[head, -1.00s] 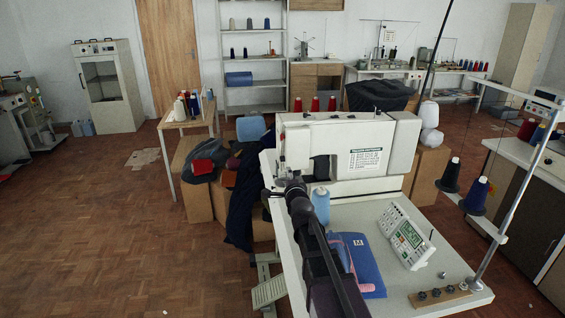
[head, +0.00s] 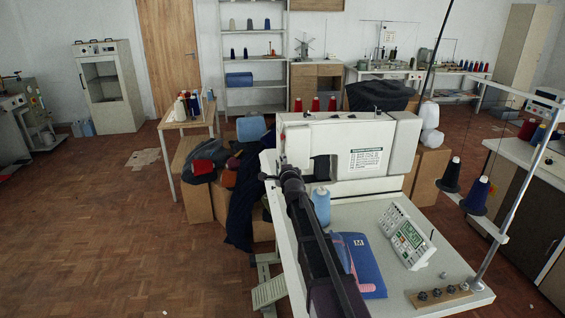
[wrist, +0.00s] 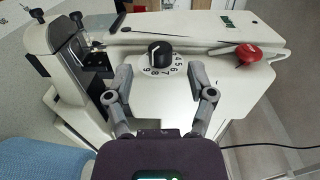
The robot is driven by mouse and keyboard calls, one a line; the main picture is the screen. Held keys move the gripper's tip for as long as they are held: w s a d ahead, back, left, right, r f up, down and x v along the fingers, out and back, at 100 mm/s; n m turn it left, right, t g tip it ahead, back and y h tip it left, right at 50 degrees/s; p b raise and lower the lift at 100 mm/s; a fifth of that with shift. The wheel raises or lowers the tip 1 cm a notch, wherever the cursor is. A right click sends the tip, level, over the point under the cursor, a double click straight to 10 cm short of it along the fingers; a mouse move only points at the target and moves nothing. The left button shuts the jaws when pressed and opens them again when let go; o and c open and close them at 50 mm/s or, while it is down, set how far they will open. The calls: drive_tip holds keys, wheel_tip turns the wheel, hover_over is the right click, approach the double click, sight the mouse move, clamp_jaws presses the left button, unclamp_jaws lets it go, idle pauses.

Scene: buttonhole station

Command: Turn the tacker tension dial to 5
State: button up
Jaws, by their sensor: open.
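The tension dial (wrist: 158,53) is a black knob with a white pointer mark over a white numbered plate (wrist: 157,71) on the light-coloured machine. In the wrist view, digits including 4, 5, 6, 7, 8 and 9 show around its near side; the exact setting is too small to read. My gripper (wrist: 160,80) is open, its two grey fingers on either side of the dial and short of it, touching nothing that I can see. In the head view the sewing machine (head: 340,145) stands on its table, and my arm hides the dial.
A red knob (wrist: 248,53) sits right of the dial on the machine. A blue thread cone (head: 320,206), a blue case (head: 361,262) and a control panel (head: 406,236) stand on the machine table (head: 372,212). A thread stand pole (head: 510,190) rises at the right.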

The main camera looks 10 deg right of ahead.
drive_tip(key=shift+w+f, duration=0.1)
drive_tip(key=shift+w, duration=1.45)
clamp_jaws()
